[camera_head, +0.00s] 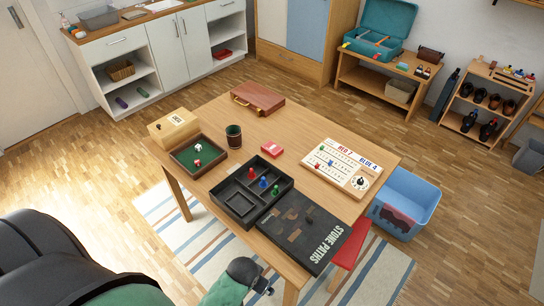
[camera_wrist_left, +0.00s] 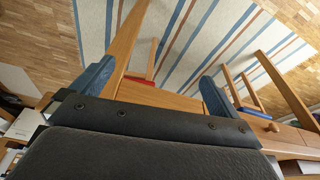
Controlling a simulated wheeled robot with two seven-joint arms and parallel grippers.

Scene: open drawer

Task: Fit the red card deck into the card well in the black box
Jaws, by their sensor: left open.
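The red card deck (camera_head: 271,149) lies flat on the wooden table, behind the black box and apart from it. The open black box (camera_head: 216,199) sits near the table's front edge, divided into several compartments. A square framed recess (camera_head: 240,214) is at its front; I cannot tell for sure which compartment is the card well. Red, blue and green pawns (camera_head: 262,182) stand in the box's right part. My left gripper (camera_wrist_left: 155,85) is open and empty in the left wrist view, with blue fingers apart and the table legs and striped rug beyond. My right gripper is not in view.
The dark "Stone Paths" lid (camera_head: 303,238) lies right of the box. A scoreboard (camera_head: 342,168), a dice tray (camera_head: 199,155), a dark cup (camera_head: 234,137) and a brown case (camera_head: 258,98) are also on the table. A blue bin (camera_head: 408,200) stands beside it.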

